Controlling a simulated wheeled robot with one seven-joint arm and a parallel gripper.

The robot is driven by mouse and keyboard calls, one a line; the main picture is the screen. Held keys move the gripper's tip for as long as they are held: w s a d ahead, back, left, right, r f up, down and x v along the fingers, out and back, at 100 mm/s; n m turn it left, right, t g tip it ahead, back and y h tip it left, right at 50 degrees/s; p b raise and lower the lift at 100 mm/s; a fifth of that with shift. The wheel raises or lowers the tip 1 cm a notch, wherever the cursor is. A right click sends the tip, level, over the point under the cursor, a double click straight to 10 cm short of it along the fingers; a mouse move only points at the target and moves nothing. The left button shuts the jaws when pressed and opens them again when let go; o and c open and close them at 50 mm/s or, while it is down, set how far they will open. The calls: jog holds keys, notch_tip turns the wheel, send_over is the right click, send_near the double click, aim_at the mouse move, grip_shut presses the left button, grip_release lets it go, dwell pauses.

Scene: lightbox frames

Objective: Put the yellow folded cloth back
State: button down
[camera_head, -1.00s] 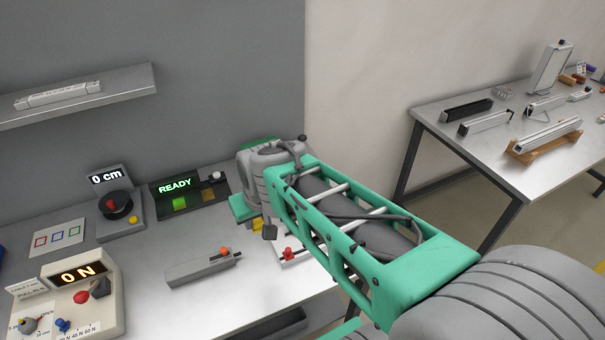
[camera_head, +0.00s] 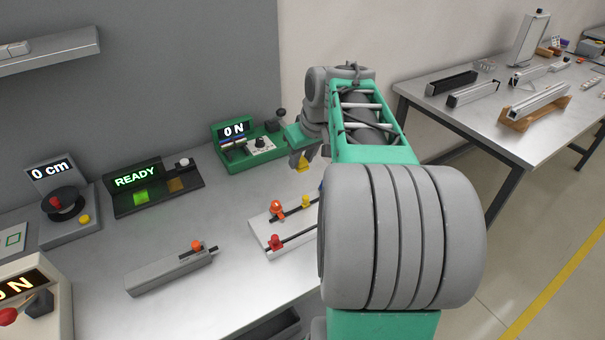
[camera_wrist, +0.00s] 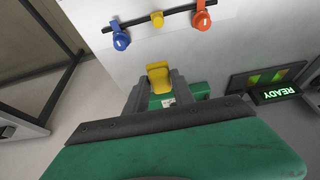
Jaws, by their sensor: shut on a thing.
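The yellow folded cloth (camera_head: 303,165) is a small yellow piece at the tip of my gripper (camera_head: 303,157), held above the grey bench. In the wrist view the cloth (camera_wrist: 157,72) shows between the two grey fingers of my gripper (camera_wrist: 158,90), which are shut on it. The part between the fingers is hidden. The cloth is clear of the white board (camera_head: 262,232), which lies below and a little to the left in the head view.
A green meter box (camera_head: 250,150), a READY panel (camera_head: 150,185) and a grey bar (camera_head: 170,272) stand on the bench. Bare bench lies between them.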

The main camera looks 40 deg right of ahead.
jog(key=w+d+f, duration=0.2)
jog(key=w+d, duration=0.1)
jog(key=w, duration=0.1)
jog(key=p, duration=0.1)
send_over(303, 176)
notch_tip(303, 176, down, 6)
jog(key=shift+s+a+r, duration=0.1)
jog(key=shift+s, duration=0.05)
jog(key=shift+f+p, duration=0.35)
jog(key=shift+f, duration=1.4)
jog(key=shift+f, duration=0.1)
jog(key=c, duration=1.1)
grip_release()
jog(key=shift+o, duration=0.2)
